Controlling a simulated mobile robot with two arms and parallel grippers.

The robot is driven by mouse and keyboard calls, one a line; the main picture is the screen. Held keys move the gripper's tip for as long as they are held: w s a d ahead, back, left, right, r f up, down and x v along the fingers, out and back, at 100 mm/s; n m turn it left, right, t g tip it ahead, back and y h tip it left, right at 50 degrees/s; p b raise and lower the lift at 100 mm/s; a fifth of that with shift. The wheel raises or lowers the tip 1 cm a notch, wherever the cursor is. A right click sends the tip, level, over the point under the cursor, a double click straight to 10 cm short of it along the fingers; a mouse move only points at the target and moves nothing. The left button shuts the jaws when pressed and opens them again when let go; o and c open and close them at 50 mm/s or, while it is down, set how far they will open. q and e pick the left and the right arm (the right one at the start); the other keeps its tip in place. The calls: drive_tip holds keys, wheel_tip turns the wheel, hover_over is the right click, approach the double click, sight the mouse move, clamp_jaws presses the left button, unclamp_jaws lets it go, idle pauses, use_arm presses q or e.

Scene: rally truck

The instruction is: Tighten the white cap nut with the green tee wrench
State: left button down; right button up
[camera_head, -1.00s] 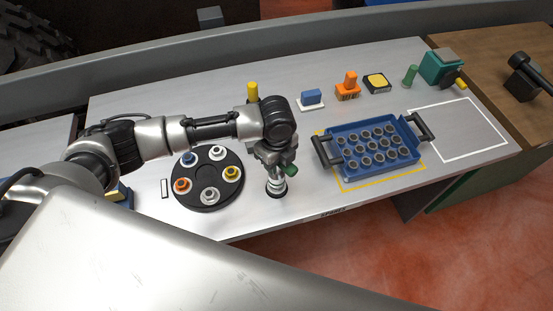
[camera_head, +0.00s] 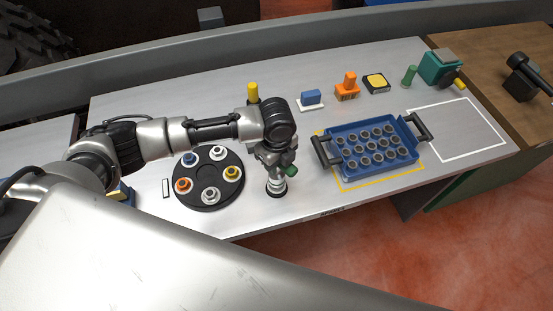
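My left gripper (camera_head: 271,158) points down over the front middle of the bench. It is shut on the green tee wrench; one green handle end (camera_head: 291,171) sticks out at its right side. Below the gripper is an upright pale metal piece (camera_head: 276,186) on a small dark base. I cannot tell where the wrench ends and a nut begins there. A black round tray (camera_head: 207,169) stands to the left with coloured nuts in a ring. Two of these are white, one at the back (camera_head: 218,153) and one at the front (camera_head: 210,195). My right gripper is not in view.
A blue crate (camera_head: 385,176) of dark cylinders stands right of the gripper. Behind it are a blue block (camera_head: 311,97), an orange piece (camera_head: 348,84), a yellow-topped box (camera_head: 376,82) and a green cylinder (camera_head: 410,75). A white-outlined area (camera_head: 464,130) at right is empty.

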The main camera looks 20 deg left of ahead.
use_arm(q)
drive_tip(key=shift+r, duration=0.1)
drive_tip(key=shift+f+b, duration=0.45)
drive_tip(key=shift+f, duration=0.65)
idle(0.4)
drive_tip(key=c, duration=1.4)
unclamp_jaws()
clamp_jaws()
drive_tip(key=m, duration=0.3)
drive_tip(key=shift+m, duration=1.7)
